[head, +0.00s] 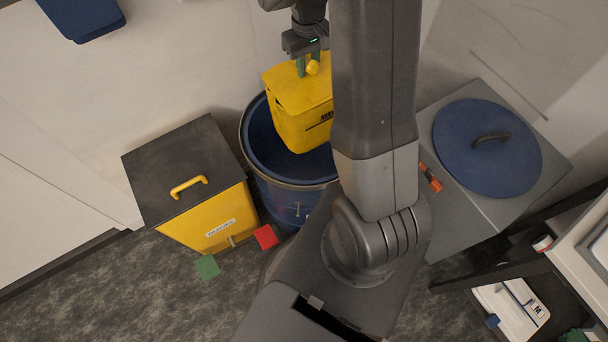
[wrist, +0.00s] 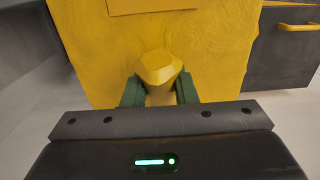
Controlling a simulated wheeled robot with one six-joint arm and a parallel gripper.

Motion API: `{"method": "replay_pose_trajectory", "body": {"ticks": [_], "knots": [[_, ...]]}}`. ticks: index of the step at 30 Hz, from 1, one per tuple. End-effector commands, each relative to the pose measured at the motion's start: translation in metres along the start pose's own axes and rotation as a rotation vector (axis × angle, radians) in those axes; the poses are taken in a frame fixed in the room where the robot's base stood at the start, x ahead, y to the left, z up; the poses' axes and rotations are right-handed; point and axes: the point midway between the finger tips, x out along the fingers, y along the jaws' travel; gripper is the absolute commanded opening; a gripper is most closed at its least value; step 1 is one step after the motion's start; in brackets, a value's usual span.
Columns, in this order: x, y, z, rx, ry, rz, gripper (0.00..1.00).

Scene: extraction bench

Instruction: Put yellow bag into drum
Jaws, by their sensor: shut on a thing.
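The yellow bag (head: 298,105) hangs from my gripper (head: 308,66) in the head view, above the open blue drum (head: 263,150). The bag covers part of the drum's mouth, and my arm hides the drum's right side. My gripper's green fingers are shut on the yellow knob at the top of the bag. In the wrist view the knob sits between the fingertips of my gripper (wrist: 160,88), with the yellow bag (wrist: 215,50) filling the space beyond. The bag's lower end is at about the drum's opening; I cannot tell whether it is below the rim.
A yellow bin (head: 212,215) with a dark lid stands left of the drum. A blue round lid (head: 487,148) and an orange marker-like item (head: 431,177) lie on a grey cabinet (head: 455,222) at right. Red (head: 266,237) and green (head: 207,267) squares lie in front.

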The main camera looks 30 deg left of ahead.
Motion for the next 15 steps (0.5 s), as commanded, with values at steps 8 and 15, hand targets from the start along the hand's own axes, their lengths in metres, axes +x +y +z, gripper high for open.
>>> {"method": "replay_pose_trajectory", "body": {"ticks": [8,15], "knots": [[0.044,0.000,-0.002,0.000,0.002,0.001,0.00],[0.075,0.000,-0.002,0.000,0.002,0.001,0.00]]}}
